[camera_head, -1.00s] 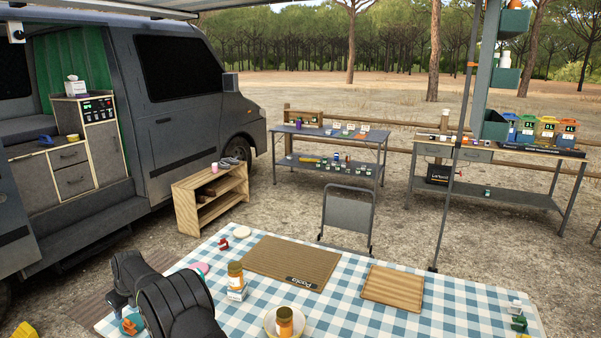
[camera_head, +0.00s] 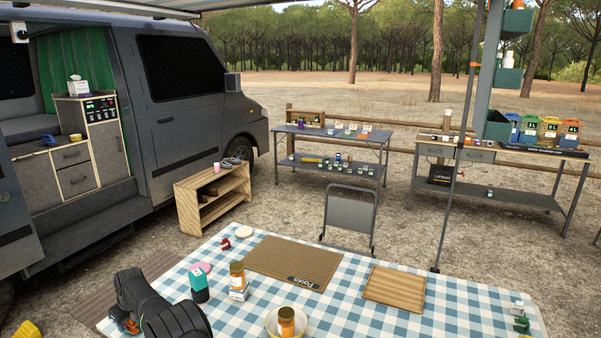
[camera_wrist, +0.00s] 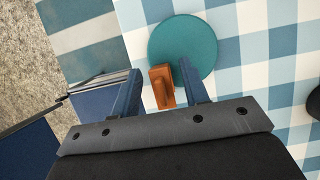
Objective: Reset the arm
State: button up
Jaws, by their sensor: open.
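My gripper (camera_wrist: 160,95) is open. In the wrist view its two blue fingers point toward a round teal disc (camera_wrist: 195,40) on the checked cloth. A small orange block-like piece (camera_wrist: 162,88) shows between the fingers, overlapping the disc's edge; I cannot tell whether a finger touches it. In the head view, my gripper (camera_head: 122,322) is low at the table's front left, partly hidden by my dark arm links. Orange (camera_head: 132,327) shows beside it, and the teal disc is not visible there.
The checked table (camera_head: 345,300) holds a teal container (camera_head: 198,287), an orange-lidded jar (camera_head: 237,272), a jar in a bowl (camera_head: 287,322), a brown mat (camera_head: 290,258) and a wooden board (camera_head: 395,288). The van (camera_head: 190,100) stands left. A folding chair (camera_head: 350,212) stands behind the table.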

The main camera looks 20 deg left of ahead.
jog(key=shift+a+f, duration=0.2)
jog(key=shift+f, duration=0.35)
notch_tip(320, 180, up, 4)
jog(key=shift+r, duration=0.15)
jog(key=w+d+r, duration=0.7)
jog(key=w+d, duration=0.1)
jog(key=d, duration=0.2)
jog(key=w+d+n+g, duration=0.1)
jog(key=w+d+n, duration=0.3)
jog(key=w+d, duration=0.9)
jog(key=w+d+f+n+g+h, duration=0.1)
jog(key=w+d+n, duration=0.3)
jog(key=w+d, duration=1)
jog(key=d+g, duration=0.1)
jog(key=d, duration=0.4)
jog(key=shift+w+d+n, duration=0.25)
jog(key=shift+n, duration=0.05)
jog(key=shift+o, duration=0.2)
